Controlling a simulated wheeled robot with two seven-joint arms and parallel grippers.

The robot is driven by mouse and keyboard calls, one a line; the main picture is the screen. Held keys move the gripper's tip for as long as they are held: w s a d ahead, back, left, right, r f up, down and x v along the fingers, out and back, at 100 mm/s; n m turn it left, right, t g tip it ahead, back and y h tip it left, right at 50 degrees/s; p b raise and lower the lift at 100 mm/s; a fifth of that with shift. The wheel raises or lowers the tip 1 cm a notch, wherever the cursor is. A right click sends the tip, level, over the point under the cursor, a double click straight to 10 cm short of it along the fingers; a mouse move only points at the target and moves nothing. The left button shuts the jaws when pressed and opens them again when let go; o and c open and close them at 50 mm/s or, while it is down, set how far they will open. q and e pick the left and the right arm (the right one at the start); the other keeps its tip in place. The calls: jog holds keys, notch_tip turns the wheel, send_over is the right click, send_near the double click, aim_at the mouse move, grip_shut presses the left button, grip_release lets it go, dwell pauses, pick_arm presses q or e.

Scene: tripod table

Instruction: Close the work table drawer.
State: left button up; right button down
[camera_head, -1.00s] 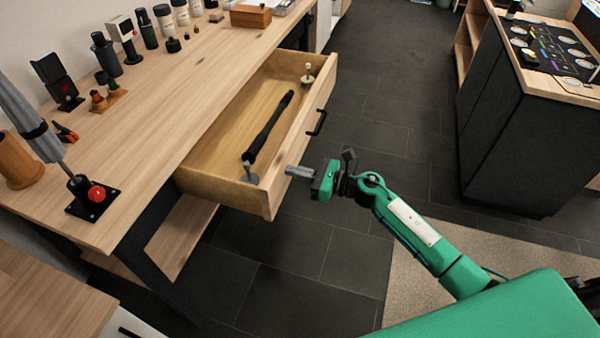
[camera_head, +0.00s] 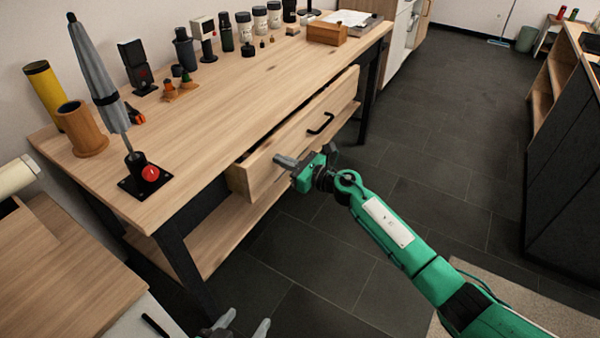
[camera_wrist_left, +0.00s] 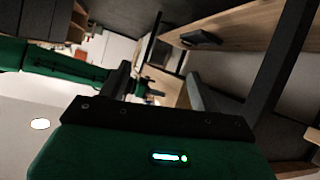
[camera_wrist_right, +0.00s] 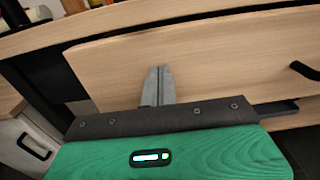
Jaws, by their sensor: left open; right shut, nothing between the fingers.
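The right wrist view shows the drawer front (camera_wrist_right: 215,65) close ahead and the handle (camera_wrist_right: 305,71) at the right. My right gripper (camera_head: 287,162) is shut and empty, its fingertips at the near end of the drawer front; I cannot tell if they touch. It shows in the right wrist view (camera_wrist_right: 158,82). My left gripper (camera_head: 243,325) is open and empty at the bottom of the head view, below and away from the drawer.
The work table top (camera_head: 230,110) holds a grey umbrella (camera_head: 97,75), a red button (camera_head: 150,173), a wooden cup (camera_head: 82,130) and several bottles at the back. A dark cabinet (camera_head: 575,160) stands at the right. The floor between is clear.

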aim_at(260, 149)
jog(key=b+x, duration=0.2)
jog(key=x, duration=0.4)
jog(key=shift+f+b, duration=0.1)
jog(key=shift+b, duration=0.2)
jog(key=shift+b+x, duration=0.5)
jog(key=shift+x, duration=0.45)
jog(key=shift+r, duration=0.25)
pick_arm(q)
jog(key=w+a+r+t+h, duration=0.1)
jog(key=w+r+t, duration=0.3)
jog(key=r+t, duration=0.5)
notch_tip(260, 149, up, 4)
jog(key=shift+w+r+t+h, duration=0.15)
jog(key=shift+t+h, duration=0.15)
jog(key=shift+h, duration=0.1)
pick_arm(e)
jog(key=shift+r, duration=0.1)
jog(key=shift+r, duration=0.1)
